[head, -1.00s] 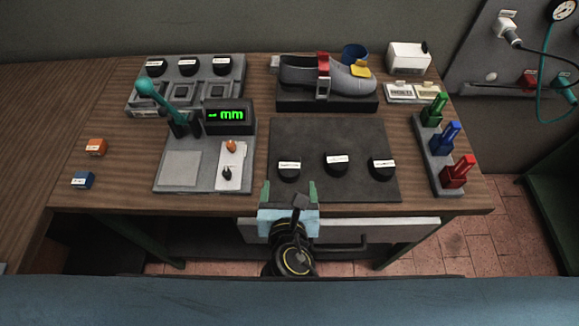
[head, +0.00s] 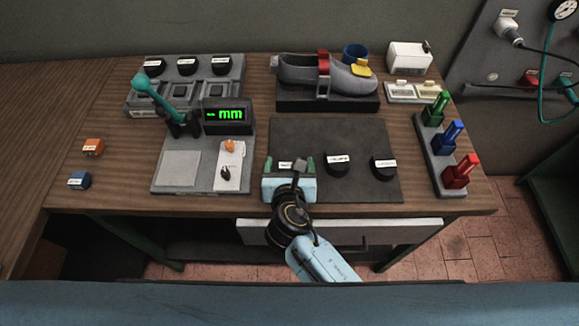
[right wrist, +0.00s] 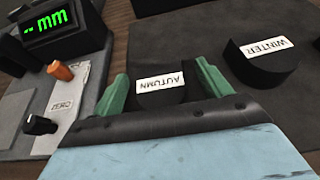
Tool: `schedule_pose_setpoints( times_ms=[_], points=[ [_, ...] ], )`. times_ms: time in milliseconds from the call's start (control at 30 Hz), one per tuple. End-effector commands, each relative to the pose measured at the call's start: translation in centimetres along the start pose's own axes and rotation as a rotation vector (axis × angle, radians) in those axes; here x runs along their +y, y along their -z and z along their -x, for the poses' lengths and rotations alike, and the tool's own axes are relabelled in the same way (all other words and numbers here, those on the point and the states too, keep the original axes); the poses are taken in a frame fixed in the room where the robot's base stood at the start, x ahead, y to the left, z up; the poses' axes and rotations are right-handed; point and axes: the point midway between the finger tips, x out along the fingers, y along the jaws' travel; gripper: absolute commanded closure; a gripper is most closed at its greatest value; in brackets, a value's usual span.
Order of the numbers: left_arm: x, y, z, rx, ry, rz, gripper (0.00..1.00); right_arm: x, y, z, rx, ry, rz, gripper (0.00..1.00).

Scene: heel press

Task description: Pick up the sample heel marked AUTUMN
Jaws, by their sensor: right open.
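The black heel marked AUTUMN (right wrist: 160,99) lies on the dark mat (head: 330,135), its white label readable upside down in the right wrist view. In the head view the AUTUMN heel (head: 286,165) is partly hidden by my gripper. My right gripper (head: 290,168) is open, its green fingers one on each side of the heel. In the right wrist view the fingers of the gripper (right wrist: 165,92) flank the heel, and a gap shows by the right finger. The heel marked WINTER (right wrist: 261,60) sits to its right. My left gripper is not in view.
A third labelled black heel (head: 383,168) lies at the mat's right. The press with its green display (head: 230,114) stands left of the mat. A grey shoe on a black stand (head: 328,97) is behind. Red, blue and green tools stand in a rack (head: 444,172) at right.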

Motion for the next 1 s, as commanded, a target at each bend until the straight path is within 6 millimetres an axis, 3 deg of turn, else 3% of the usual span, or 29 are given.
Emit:
schedule_pose_setpoints(
  times_ms=[33, 400, 667, 1000],
  points=[
    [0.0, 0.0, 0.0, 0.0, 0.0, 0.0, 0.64, 0.0, 0.0, 0.0, 0.0, 0.0, 0.0, 0.27],
    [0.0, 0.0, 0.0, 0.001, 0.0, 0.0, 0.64, 0.0, 0.0, 0.0, -0.001, 0.0, 0.0, 0.73],
    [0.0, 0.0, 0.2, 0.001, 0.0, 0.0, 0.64, 0.0, -0.4, 0.2, -0.001, 0.0, 0.0, 0.73],
    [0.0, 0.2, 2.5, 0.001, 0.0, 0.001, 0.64, 0.0, -6.3, 2.6, -0.004, -0.001, -0.002, 0.73]
  ],
)
